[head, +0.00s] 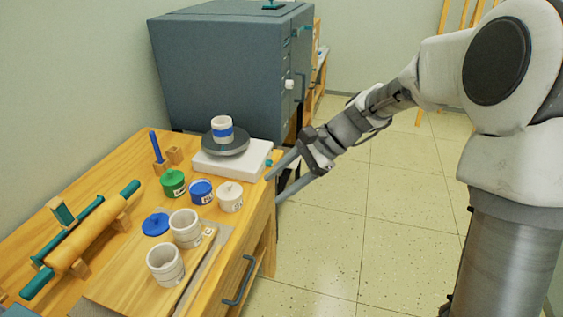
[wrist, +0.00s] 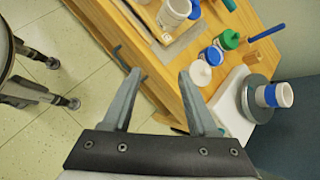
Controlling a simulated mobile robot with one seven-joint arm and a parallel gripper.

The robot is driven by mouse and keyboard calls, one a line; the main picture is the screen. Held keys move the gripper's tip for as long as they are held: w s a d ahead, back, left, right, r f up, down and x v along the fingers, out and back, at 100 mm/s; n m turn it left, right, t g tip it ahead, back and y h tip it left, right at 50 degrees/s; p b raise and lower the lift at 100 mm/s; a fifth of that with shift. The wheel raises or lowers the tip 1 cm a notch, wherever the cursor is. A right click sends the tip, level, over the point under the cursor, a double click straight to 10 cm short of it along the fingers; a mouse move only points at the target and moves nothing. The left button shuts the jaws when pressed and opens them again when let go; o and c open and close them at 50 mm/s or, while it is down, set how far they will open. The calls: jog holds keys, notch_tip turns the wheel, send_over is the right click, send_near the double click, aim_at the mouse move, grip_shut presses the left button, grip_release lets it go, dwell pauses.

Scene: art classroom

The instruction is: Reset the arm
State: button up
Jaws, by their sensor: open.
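My gripper (head: 280,179) is open and empty. In the head view its two grey fingers reach left to the right edge of the wooden table (head: 128,253), near the white scale-like base (head: 209,165). In the wrist view my gripper (wrist: 158,98) points toward the table's side, with nothing between the fingers. My arm (head: 367,108) stretches down and left from the column at the right.
On the table are a white cup with a blue band (head: 222,128) on a grey disc, green (head: 173,183), blue (head: 201,191) and white (head: 230,196) jars, two white cups and a rolling pin (head: 95,235). A grey-blue kiln-like cabinet (head: 222,75) stands behind. Floor at right is clear.

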jog(key=s+d+r+n+t+h+p, duration=0.6)
jog(key=s+d+r+n+p, duration=0.5)
jog(key=s+d+r, duration=0.5)
jog(key=s+r+h, duration=0.2)
jog(key=s+r, duration=0.1)
jog(key=s, duration=0.1)
jog(key=shift+d+t+h, duration=0.25)
jog(key=shift+t+h, duration=0.15)
jog(key=shift+r, duration=0.1)
